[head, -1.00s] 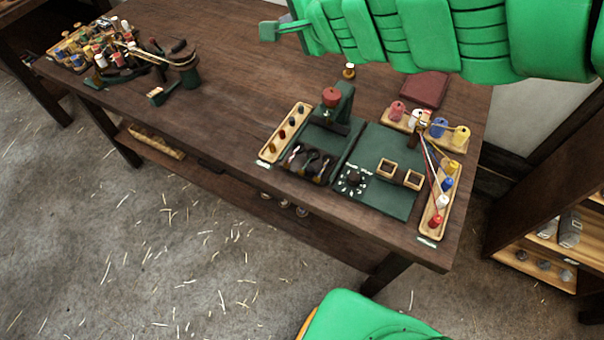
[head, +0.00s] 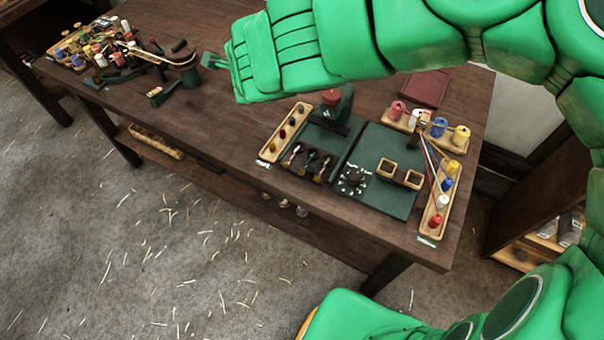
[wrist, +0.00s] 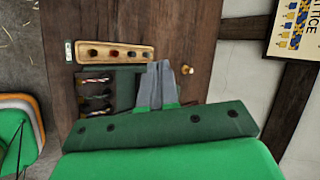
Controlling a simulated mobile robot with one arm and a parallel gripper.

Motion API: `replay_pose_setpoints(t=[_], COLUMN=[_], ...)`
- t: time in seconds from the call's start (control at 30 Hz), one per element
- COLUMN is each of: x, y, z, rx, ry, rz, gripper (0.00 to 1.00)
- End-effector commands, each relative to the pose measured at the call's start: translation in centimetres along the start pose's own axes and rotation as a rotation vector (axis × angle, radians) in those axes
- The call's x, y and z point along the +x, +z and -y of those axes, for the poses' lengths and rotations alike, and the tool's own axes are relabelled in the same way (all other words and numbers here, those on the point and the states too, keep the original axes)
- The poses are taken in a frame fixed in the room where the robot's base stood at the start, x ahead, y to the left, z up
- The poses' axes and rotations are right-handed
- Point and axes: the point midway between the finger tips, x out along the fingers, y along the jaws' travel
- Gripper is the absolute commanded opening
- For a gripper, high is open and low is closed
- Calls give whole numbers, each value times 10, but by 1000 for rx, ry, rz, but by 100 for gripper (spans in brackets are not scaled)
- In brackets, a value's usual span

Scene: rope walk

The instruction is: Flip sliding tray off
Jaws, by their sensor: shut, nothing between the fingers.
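I cannot tell which part is the sliding tray. My gripper (head: 208,60) is over the table, up and left of the panel. In the wrist view its fingers (wrist: 160,68) are together and empty, hiding part of the board.
Thread spools stand on wooden strips (head: 428,240) at the panel's right, with threads stretched between them. A red-topped green post (head: 333,108) rises behind the levers. More spools and tools (head: 95,48) crowd the table's far left.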

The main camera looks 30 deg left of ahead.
Motion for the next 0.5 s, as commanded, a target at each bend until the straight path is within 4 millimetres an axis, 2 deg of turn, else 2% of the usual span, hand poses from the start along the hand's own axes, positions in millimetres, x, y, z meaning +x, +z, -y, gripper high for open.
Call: replay_pose_setpoints(t=[0.23,0.5], x=[9,3], y=[0,-10], z=[-62,-136], rx=[32,14], ry=[115,235], rz=[-157,-357], gripper=[0,0])
